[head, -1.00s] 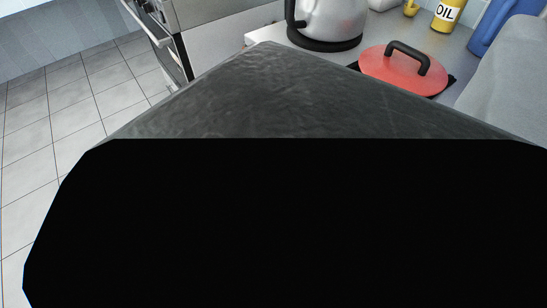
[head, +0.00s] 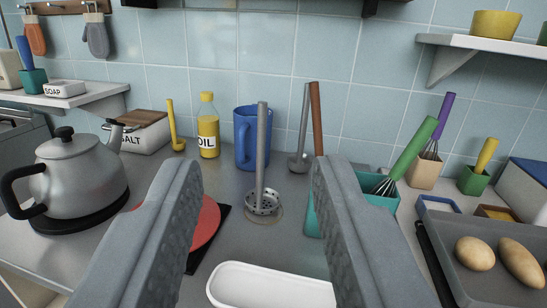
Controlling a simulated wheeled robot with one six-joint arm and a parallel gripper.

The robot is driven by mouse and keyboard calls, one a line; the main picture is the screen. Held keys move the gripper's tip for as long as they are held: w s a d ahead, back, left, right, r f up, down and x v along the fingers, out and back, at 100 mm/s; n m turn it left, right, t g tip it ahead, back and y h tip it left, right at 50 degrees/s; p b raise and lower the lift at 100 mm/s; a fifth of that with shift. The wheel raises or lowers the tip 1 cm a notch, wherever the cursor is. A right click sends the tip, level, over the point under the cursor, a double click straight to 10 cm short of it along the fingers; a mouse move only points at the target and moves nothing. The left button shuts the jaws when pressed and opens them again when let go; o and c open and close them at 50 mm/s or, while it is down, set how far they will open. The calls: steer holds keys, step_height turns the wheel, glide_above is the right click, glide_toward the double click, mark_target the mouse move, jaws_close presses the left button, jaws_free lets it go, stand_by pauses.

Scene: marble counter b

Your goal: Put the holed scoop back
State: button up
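The holed scoop (head: 262,203) stands upright on the counter in the middle of the head view. Its grey handle points up, and its perforated bowl is at the bottom, over a round tan patch. My gripper (head: 256,170) is open, with one finger on each side of the picture. The scoop shows in the gap between the fingers, beyond them, and nothing is held. A teal container (head: 312,212) is partly hidden behind the right finger. Behind the scoop stand a grey ladle (head: 300,160) and a brown-handled utensil (head: 316,120), its lower end hidden.
A blue jug (head: 243,145), an oil bottle (head: 208,135) and a yellow ladle (head: 177,140) stand at the back. A kettle (head: 75,180) and red lid (head: 207,222) are left. A white dish (head: 270,290) lies in front. A grey tray (head: 460,285) with eggs is right.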

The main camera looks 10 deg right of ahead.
steer(key=w+d+f+n+y, duration=0.2)
steer(key=w+d+f+y, duration=0.15)
steer(key=w, duration=0.55)
steer(key=n+g+y, duration=0.1)
steer(key=g+y, duration=0.1)
steer(key=y, duration=0.1)
glide_toward(263, 132)
steer(key=shift+h, duration=0.25)
steer(key=x, duration=0.3)
steer(key=r+x, duration=0.1)
steer(key=x, duration=0.1)
steer(key=shift+w+a, duration=0.25)
steer(key=shift+a, duration=0.15)
steer(key=shift+f+x, duration=0.2)
steer(key=shift+x, duration=1.1)
steer(key=shift+f+x, duration=0.2)
steer(key=shift+x, duration=1.05)
steer(key=shift+d, duration=0.2)
jaws_close()
